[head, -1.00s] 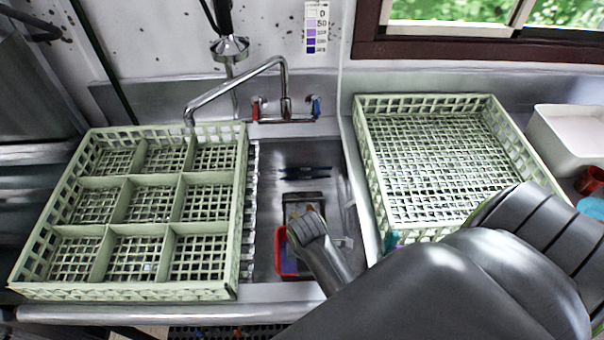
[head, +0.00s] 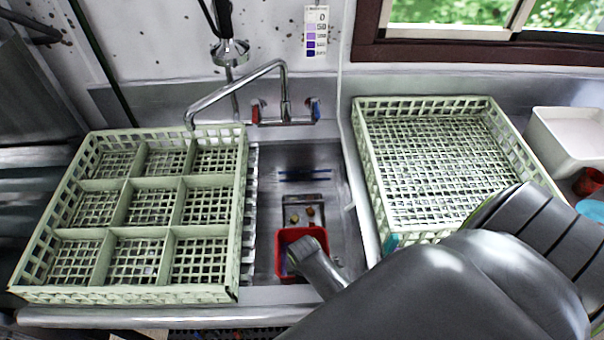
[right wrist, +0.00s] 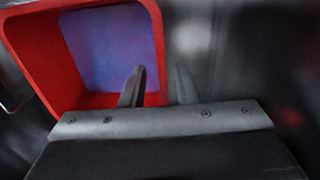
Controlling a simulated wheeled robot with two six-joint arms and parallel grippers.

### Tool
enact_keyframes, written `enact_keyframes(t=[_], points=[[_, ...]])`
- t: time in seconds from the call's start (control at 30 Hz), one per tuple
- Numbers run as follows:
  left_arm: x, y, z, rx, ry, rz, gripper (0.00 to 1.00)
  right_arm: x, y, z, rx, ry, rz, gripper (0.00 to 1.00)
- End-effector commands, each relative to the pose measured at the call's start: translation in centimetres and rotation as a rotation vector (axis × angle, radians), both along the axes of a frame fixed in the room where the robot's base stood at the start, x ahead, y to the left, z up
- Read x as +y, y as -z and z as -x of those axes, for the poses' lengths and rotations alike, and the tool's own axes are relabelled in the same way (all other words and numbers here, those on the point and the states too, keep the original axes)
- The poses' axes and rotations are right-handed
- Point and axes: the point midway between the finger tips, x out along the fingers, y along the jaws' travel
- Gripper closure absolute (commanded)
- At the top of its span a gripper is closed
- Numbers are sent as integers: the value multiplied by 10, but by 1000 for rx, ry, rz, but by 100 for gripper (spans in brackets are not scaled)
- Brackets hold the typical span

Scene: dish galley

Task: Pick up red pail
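A red pail (head: 289,236) with a bluish-purple inside stands in the sink basin. In the right wrist view the pail (right wrist: 28,50) fills the upper left. My right gripper (right wrist: 159,72) is open at the pail's wall. One dark finger is inside the pail and the other is outside, with the red wall between them and a gap showing. In the head view the front of my right arm (head: 309,254) covers the pail's right part, and the fingertips are hidden. My left gripper is not in view.
A pale green divided rack (head: 240,200) lies left of the sink (head: 320,165), an undivided one (head: 366,160) right. A faucet (head: 285,90) rises behind. A small metal tray with round items (head: 306,202) lies behind the pail. A white tub (head: 548,145) stands far right.

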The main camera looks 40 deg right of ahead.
Motion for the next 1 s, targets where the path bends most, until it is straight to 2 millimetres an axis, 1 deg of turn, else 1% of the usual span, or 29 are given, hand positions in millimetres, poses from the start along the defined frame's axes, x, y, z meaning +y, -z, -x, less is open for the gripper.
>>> enact_keyframes(t=[0.1, 0.2, 0.33, 0.53, 0.73, 0.77, 1.0], points=[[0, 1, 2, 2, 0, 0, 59, -1, 14, -1, 1, 0, 0, 72], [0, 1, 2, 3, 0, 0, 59, -1, 20, -2, 0, 1, 0, 72], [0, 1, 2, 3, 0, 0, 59, -1, 23, -2, 0, 1, 0, 72], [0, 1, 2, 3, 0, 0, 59, -1, 23, -2, 0, 1, 0, 72], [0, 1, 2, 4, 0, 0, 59, -1, 23, -2, 0, 1, 0, 98], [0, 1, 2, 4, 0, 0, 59, -1, 23, -2, 0, 1, 0, 100], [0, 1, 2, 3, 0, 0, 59, -1, 23, -2, 0, 1, 0, 100]])
